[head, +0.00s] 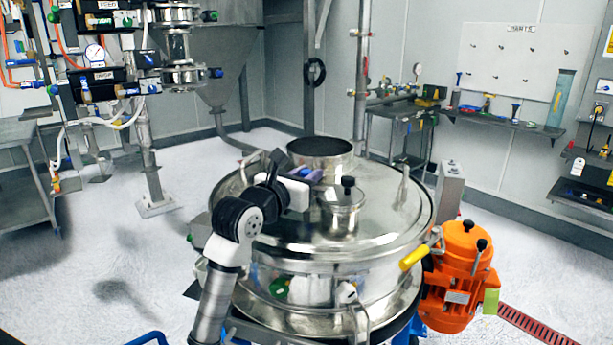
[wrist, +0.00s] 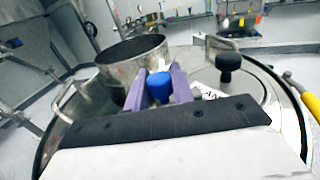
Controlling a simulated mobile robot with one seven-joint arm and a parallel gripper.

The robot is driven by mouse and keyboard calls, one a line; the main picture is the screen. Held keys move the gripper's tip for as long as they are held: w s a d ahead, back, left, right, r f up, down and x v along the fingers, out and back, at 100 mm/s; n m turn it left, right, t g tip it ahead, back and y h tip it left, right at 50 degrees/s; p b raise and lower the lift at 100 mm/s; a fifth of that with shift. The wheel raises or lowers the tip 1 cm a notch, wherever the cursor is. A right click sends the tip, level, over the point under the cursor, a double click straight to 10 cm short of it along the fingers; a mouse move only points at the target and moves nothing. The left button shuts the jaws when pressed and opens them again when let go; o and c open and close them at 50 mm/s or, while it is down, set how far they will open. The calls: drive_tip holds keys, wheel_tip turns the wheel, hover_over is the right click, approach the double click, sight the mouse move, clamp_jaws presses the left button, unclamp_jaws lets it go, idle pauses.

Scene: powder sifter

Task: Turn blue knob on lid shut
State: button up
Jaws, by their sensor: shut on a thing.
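The blue knob (wrist: 159,87) shows in the wrist view on the metal lid, in front of the open round metal inlet (wrist: 132,58). My gripper (wrist: 160,88) has purple fingers on either side of the knob and is shut on it. In the head view my gripper (head: 308,174) reaches over the sifter lid (head: 378,210) from the left, and the knob is mostly hidden there. The knob's turn angle is hard to tell. A small white label with dark letters lies partly hidden right of the fingers in the wrist view.
A small round hatch with a black knob (head: 348,186) stands just right of my gripper; this black knob also shows in the wrist view (wrist: 228,64). Lid handles rise near the rim. A yellow handle (head: 413,257) and an orange motor (head: 461,275) are at the right.

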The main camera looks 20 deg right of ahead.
drive_tip(key=shift+n+t+y, duration=0.5)
drive_tip(key=shift+t, duration=0.1)
drive_tip(key=o, duration=0.9)
drive_tip(key=shift+o, duration=0.2)
drive_tip(key=b+v, duration=0.4)
drive_tip(key=v, duration=1)
drive_tip(key=shift+d, duration=0.15)
